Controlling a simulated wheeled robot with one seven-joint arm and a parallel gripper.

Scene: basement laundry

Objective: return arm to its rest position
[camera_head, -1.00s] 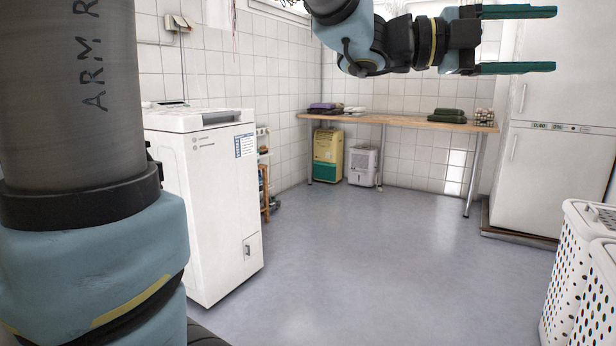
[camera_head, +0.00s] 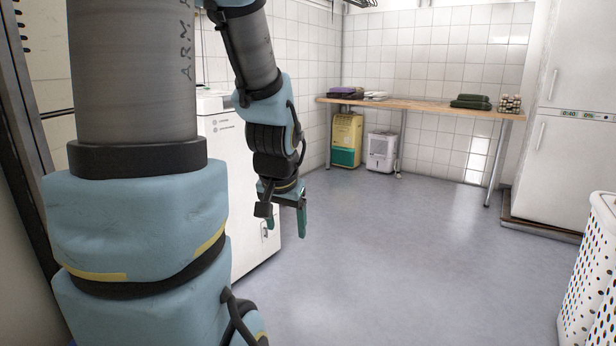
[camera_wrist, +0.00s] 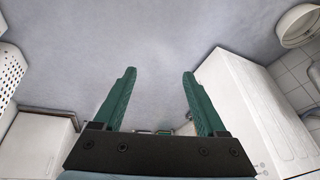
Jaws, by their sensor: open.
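My gripper (camera_head: 287,218) hangs fingers-down in the head view, in front of the white top-loading machine (camera_head: 222,150) at the left. My arm comes down to it from the top of the picture. In the wrist view my gripper (camera_wrist: 158,100) shows two green fingers spread apart with nothing between them. Only bare grey-blue floor (camera_wrist: 150,45) lies beyond the fingertips.
A wooden worktop (camera_head: 420,104) with folded cloths stands along the back wall. Under it are a yellow-green unit (camera_head: 346,140) and a white dehumidifier (camera_head: 381,152). A tall white appliance (camera_head: 575,130) and a perforated white basket (camera_head: 588,270) stand at the right. The middle floor is clear.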

